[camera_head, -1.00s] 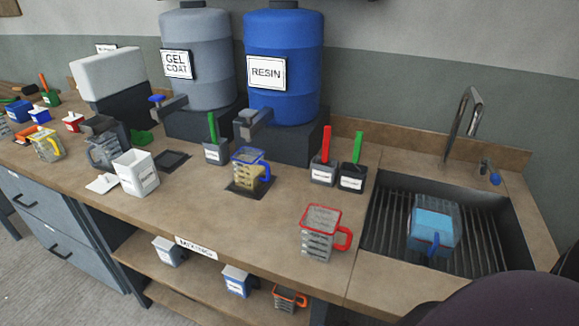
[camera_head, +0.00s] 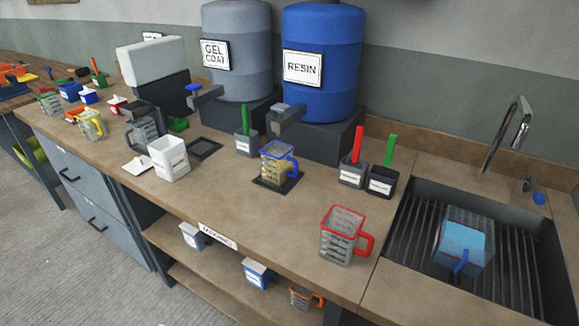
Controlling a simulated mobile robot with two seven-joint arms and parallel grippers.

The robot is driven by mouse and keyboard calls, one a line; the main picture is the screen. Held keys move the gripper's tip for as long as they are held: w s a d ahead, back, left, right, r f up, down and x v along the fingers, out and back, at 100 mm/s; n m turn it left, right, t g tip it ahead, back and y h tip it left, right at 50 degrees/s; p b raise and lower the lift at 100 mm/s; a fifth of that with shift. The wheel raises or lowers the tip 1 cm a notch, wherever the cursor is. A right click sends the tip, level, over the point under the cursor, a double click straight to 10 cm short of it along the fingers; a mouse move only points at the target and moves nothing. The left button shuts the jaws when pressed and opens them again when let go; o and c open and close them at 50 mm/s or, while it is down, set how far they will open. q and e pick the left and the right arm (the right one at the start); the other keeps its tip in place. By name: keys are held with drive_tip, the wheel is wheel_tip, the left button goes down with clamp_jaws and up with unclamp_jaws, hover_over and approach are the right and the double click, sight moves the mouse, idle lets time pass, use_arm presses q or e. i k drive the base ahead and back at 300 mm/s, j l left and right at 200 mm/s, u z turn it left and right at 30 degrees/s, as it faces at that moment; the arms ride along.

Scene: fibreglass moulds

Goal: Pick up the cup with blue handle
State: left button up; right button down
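A clear measuring cup with a blue rim and blue handle (camera_head: 276,165) stands upright on a dark square pad on the counter, below the tap of the blue resin drum (camera_head: 323,60). Yellowish contents show inside it, and its handle points right. Another clear container with a blue handle (camera_head: 464,240) and blue contents is in the sink at the right. A clear cup with a red rim and red handle (camera_head: 341,236) stands near the counter's front edge. Neither of my grippers is in view.
Two small bins (camera_head: 383,180) holding a red and a green handle stand right of the blue-handled cup. A white container (camera_head: 169,158) and a grey gel coat drum (camera_head: 238,50) are to the left. The counter (camera_head: 250,215) in front of the cup is clear.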

sight(282, 165)
drive_tip(key=i+j+z, duration=0.3)
drive_tip(key=j, duration=1.05)
drive_tip(key=i+j+z, duration=0.3)
drive_tip(key=j, duration=1.15)
drive_tip(key=j+z, duration=0.3)
drive_tip(key=j, duration=1.1)
drive_tip(key=k, duration=0.05)
